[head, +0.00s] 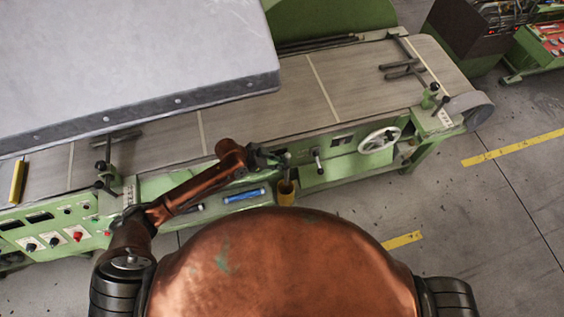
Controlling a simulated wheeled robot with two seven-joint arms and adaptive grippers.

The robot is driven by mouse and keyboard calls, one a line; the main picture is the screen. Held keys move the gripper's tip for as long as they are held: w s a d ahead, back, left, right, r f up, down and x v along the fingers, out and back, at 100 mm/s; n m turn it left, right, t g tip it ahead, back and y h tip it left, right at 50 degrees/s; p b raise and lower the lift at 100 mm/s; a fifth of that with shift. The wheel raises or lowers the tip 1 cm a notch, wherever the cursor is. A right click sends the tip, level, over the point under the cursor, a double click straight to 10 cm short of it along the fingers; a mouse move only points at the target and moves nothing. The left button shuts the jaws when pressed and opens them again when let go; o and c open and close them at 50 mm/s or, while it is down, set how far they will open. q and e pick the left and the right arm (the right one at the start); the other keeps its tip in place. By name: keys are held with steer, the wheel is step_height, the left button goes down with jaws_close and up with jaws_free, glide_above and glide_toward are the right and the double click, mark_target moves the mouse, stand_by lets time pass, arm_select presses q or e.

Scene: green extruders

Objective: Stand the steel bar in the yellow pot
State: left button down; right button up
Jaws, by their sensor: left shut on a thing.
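The yellow pot (286,194) is a small upright cup by the front of the green machine, just above my copper body in the head view. My left gripper (279,159) is above the pot, at the machine's front edge. It is shut on the steel bar (286,172), a short thin grey piece that looks roughly upright. The bar's lower part lines up with the pot's mouth. I cannot tell whether its end is inside the pot or just above it. The fingertips are small and partly hidden. My right gripper is not in view.
A green machine with a long grey bed (350,85) runs across the view. A white handwheel (379,140) and a lever (318,160) stick out right of the pot. A blue item (244,195) lies left of it. A large grey panel (130,60) covers the upper left.

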arm_select(q)
step_height(320, 180, down, 14)
steer(key=b, duration=0.9)
steer(key=shift+f, duration=0.25)
stand_by(0.4)
steer(key=c, duration=1.8)
jaws_free()
steer(key=shift+f, duration=0.1)
steer(key=v, duration=1.2)
